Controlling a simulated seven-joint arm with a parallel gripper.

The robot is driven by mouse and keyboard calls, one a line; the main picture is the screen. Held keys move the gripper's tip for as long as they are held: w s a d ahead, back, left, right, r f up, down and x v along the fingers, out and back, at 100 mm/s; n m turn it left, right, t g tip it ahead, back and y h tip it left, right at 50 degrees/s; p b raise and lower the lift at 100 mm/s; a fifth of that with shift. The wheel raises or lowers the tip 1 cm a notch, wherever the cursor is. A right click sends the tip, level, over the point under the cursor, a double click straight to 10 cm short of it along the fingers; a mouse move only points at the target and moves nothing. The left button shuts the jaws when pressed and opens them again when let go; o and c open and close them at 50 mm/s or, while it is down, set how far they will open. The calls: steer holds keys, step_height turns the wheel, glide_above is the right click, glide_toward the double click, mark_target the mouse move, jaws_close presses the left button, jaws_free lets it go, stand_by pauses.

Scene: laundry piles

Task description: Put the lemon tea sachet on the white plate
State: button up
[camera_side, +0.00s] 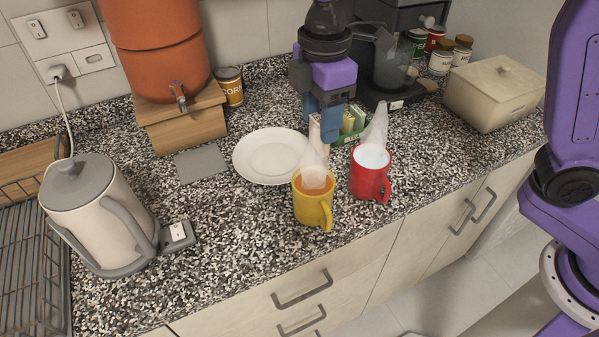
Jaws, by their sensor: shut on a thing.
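The white plate (271,155) lies empty on the speckled counter, left of my gripper. My gripper (322,122) points down at the left end of a small green tray (343,139), just right of the plate. It is shut on a thin pale sachet (314,128), mostly hidden by the fingers and by steam. I cannot tell its flavour, or whether it is clear of the tray. Other sachets (350,120), yellowish and pale, stand upright in the tray to the right of the fingers.
A steaming yellow mug (313,208) and a steaming red mug (369,180) stand in front of the tray. A coffee machine (398,60) is behind. A kettle (98,215), grey mat (201,163) and orange dispenser (160,50) are left. A lidded box (496,92) is right.

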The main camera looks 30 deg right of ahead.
steer(key=w+d+f, duration=0.2)
steer(key=w+d, duration=0.2)
steer(key=d, duration=0.3)
steer(key=w+a+f, duration=0.2)
steer(key=w+f, duration=0.1)
steer(key=w, duration=0.1)
steer(key=w+a+f, duration=0.2)
steer(key=w+f, duration=0.2)
steer(key=w+a+f, duration=0.2)
steer(key=w+f, duration=0.1)
steer(key=w, duration=0.1)
steer(key=shift+a+f, duration=0.15)
steer(key=shift+f, duration=1.45)
steer(key=shift+f, duration=0.15)
steer(key=o, duration=1)
